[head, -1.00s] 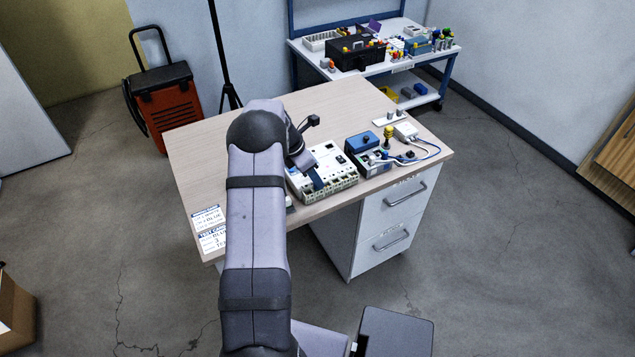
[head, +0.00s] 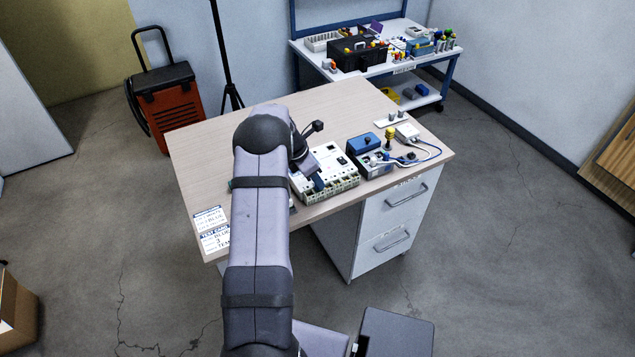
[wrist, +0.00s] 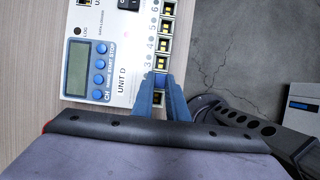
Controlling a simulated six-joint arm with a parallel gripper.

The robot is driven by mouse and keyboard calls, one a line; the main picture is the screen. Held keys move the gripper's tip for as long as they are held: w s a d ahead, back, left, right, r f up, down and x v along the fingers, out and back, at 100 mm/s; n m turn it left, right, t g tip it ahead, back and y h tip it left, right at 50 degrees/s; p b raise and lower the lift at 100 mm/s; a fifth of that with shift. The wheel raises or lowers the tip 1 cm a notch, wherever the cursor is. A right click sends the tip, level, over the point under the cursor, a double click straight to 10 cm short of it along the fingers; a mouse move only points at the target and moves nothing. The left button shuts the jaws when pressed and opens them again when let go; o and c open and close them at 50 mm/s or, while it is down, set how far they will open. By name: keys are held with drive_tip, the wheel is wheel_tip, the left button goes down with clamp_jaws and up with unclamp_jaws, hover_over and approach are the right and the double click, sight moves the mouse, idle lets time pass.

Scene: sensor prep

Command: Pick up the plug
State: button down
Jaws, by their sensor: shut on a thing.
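The plug is mostly hidden; a small blue piece (wrist: 160,80) between my fingertips seems to be it. My gripper (wrist: 160,88) has blue fingers and is shut on that piece, at the port row of a white unit marked UNIT D (wrist: 115,70). The fingers cover the ports below number 3; whether the piece sits in a port or just above it I cannot tell. In the head view my gripper (head: 318,184) shows as a bit of blue over the unit (head: 330,170), partly behind my arm.
Right of the unit stand a blue-topped box (head: 365,143) and a small white box (head: 407,132) with cables. Label cards (head: 212,232) lie at the table's (head: 200,160) front left. The table's back is clear. A cluttered bench (head: 400,60) stands behind.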

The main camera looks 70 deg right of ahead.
wheel_tip(320, 180, up, 10)
drive_tip(key=b, duration=0.3)
drive_tip(key=s+f+m+p, duration=0.1)
drive_tip(key=s+f+p, duration=0.2)
drive_tip(key=s+p, duration=0.35)
drive_tip(key=shift+n, duration=0.5)
drive_tip(key=d, duration=0.1)
drive_tip(key=w+d, duration=0.1)
drive_tip(key=d, duration=0.1)
drive_tip(key=w+d, duration=0.1)
drive_tip(key=shift+d+f, duration=0.35)
drive_tip(key=shift+f, duration=0.05)
drive_tip(key=shift+s+f, duration=0.1)
drive_tip(key=shift+f+b, duration=1.55)
drive_tip(key=shift+f, duration=0.35)
drive_tip(key=shift+r, duration=0.15)
